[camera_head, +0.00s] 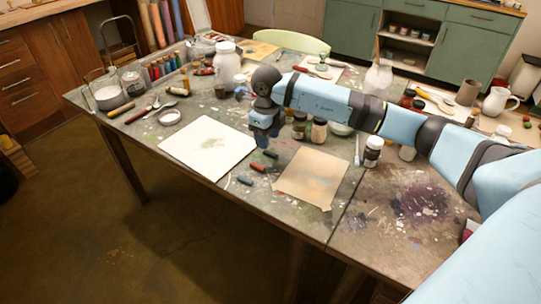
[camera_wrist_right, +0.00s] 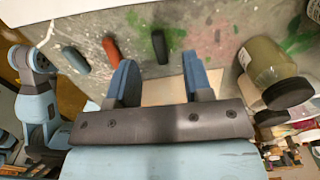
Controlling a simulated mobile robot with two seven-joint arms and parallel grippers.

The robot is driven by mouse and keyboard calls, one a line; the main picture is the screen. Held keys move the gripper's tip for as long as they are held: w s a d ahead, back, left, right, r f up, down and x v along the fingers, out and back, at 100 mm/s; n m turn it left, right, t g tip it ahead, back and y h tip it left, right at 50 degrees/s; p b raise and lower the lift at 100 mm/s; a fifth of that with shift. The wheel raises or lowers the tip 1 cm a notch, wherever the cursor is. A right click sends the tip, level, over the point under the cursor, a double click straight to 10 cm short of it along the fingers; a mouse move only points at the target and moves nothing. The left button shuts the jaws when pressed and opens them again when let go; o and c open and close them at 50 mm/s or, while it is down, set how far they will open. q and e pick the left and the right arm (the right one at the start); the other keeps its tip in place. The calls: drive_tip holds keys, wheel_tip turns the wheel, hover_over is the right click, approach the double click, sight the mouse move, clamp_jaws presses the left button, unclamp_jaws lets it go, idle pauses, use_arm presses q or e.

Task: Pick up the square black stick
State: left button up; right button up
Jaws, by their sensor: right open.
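The black stick (camera_head: 270,154) lies on the table between the white sheet and the brown paper, just below my right gripper (camera_head: 262,140). In the right wrist view the black stick (camera_wrist_right: 159,46) lies beyond the gap between the open fingers (camera_wrist_right: 157,68), and nothing is held. A red stick (camera_head: 258,167) and a dark blue stick (camera_head: 244,180) lie nearer the table's front edge. They show left of the black stick in the wrist view, the red one (camera_wrist_right: 111,48) closer than the blue-grey one (camera_wrist_right: 75,60). My left gripper is not in view.
A white sheet (camera_head: 208,145) lies left of the sticks and brown paper (camera_head: 312,175) lies right. Lidded jars (camera_head: 300,127) stand close behind; one jar (camera_wrist_right: 268,65) is right of the fingers in the wrist view. Another jar (camera_head: 373,152) stands under my right arm.

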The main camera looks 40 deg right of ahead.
wheel_tip(320, 180, down, 4)
drive_tip(key=shift+a+f+b, duration=0.1)
drive_tip(key=shift+b, duration=0.35)
drive_tip(key=shift+f, duration=0.15)
drive_tip(key=c, duration=0.6)
drive_tip(key=shift+c, duration=0.6)
drive_tip(key=shift+r, duration=0.35)
use_arm(q)
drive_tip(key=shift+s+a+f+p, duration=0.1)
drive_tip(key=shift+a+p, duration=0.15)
drive_tip(key=shift+p, duration=1.5)
use_arm(e)
wheel_tip(320, 180, up, 20)
drive_tip(key=shift+f, duration=0.25)
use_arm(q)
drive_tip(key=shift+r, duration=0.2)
